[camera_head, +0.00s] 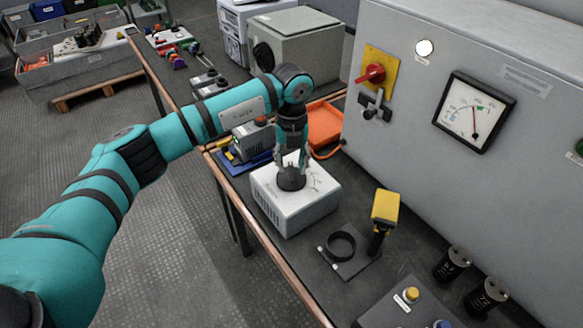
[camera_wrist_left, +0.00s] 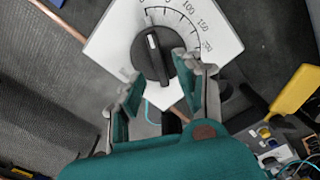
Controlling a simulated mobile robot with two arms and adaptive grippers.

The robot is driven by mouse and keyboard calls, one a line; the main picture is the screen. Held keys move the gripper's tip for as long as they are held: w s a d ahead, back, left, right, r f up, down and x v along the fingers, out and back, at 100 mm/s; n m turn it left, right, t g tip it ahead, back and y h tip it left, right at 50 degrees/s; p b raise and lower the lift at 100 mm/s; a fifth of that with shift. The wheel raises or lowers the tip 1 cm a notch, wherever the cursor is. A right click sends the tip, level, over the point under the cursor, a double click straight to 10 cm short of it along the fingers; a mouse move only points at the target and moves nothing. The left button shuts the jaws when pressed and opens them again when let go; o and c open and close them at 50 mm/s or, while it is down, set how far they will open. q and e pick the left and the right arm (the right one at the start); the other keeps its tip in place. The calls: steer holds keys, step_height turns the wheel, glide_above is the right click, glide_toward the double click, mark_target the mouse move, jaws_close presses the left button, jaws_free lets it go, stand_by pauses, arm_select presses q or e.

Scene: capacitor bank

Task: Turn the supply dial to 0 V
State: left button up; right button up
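The supply is a white box (camera_head: 297,205) on the bench, with a black dial knob (camera_head: 291,179) on its top. In the left wrist view the dial knob (camera_wrist_left: 153,57) sits inside a printed scale (camera_wrist_left: 190,22); 100 and 150 are readable. The knob's white mark points to the top of that picture, slightly left; its exact value is unclear. My left gripper (camera_head: 292,160) points down over the knob. In the wrist view its fingers (camera_wrist_left: 163,82) are apart, on either side of the knob's near end; I cannot tell whether they touch it. My right gripper is not in view.
A grey cabinet (camera_head: 400,140) with a red switch (camera_head: 373,74) and a dial meter (camera_head: 474,112) stands behind. A yellow-headed tool (camera_head: 385,207), a black ring on a plate (camera_head: 341,246) and two black capacitors (camera_head: 452,263) are to the right. An orange tray (camera_head: 325,124) lies behind the supply.

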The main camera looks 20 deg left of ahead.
mark_target(292, 172)
arm_select(q)
step_height(292, 172, up, 9)
steer(key=shift+r, duration=0.15)
stand_by(0.4)
